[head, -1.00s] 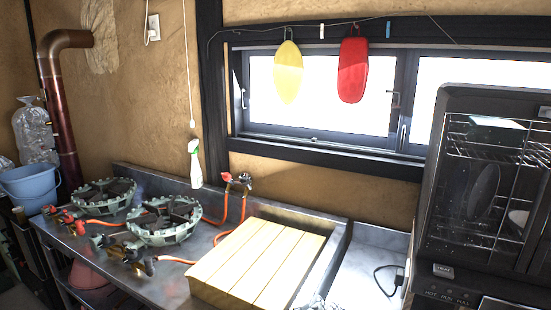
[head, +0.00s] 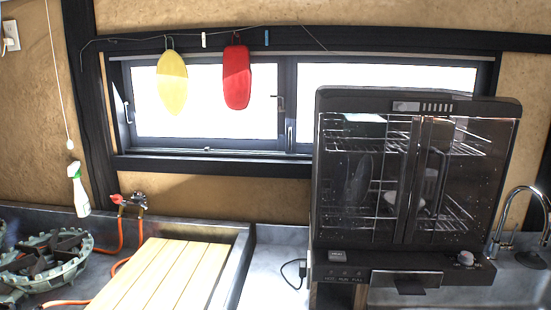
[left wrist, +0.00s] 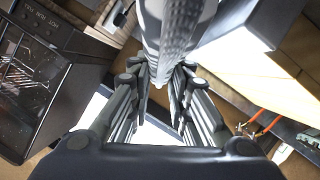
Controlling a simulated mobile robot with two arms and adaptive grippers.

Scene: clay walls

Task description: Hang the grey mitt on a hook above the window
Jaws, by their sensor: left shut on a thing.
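In the left wrist view my left gripper (left wrist: 164,76) is shut on a grey, textured thing (left wrist: 178,32), which looks like the grey mitt; only part of it shows. In the head view neither gripper nor the grey mitt is visible. The window (head: 205,125) is in the back wall. A thin wire (head: 140,39) runs along the dark beam above it. A yellow mitt (head: 172,85) and a red mitt (head: 237,82) hang from there. A white peg (head: 204,40) is between them and a blue peg (head: 267,38) is right of the red mitt. Individual hooks are too small to make out.
A black glass-fronted dish cabinet (head: 410,180) stands on the counter, covering the window's lower right. A slatted wooden board (head: 160,275) lies left of it. A gas burner (head: 45,260), spray bottle (head: 77,190) and red-handled gas valve (head: 130,202) are at the left.

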